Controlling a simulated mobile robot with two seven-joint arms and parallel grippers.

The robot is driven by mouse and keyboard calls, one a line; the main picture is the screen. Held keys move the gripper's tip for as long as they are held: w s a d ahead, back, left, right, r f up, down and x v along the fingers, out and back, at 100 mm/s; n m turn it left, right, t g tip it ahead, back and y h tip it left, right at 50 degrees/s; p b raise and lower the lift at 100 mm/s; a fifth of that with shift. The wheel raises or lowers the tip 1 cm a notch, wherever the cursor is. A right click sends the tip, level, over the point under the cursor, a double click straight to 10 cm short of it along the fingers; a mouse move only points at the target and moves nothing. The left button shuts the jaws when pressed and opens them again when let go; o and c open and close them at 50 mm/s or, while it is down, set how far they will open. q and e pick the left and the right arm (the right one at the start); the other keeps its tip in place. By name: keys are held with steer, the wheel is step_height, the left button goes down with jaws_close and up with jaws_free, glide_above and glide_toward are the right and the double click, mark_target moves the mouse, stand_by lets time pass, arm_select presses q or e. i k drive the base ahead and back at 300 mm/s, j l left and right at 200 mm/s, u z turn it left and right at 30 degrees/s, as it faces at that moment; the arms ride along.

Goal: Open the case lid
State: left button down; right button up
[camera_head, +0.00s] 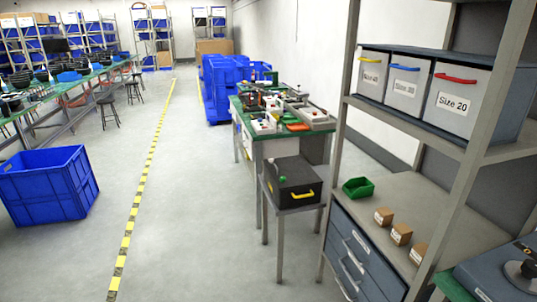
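A dark box with a yellow handle (295,183) stands on a small grey stand in the middle of the view and looks like the case. Its top appears flat and shut, though it is small and far off. A small green piece (283,179) shows at its top. Neither of my grippers is in view, so I cannot see how they stand relative to the case.
A grey shelf rack (468,160) on the right holds labelled bins, a green tray (358,188) and small cartons. A cluttered green bench (290,132) stands behind the case. A blue crate (48,190) sits at left. The floor between is clear.

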mark_target(298, 172)
steer(key=i, duration=1.4)
steer(key=i+j+z, duration=0.1)
steer(key=i, duration=1.3)
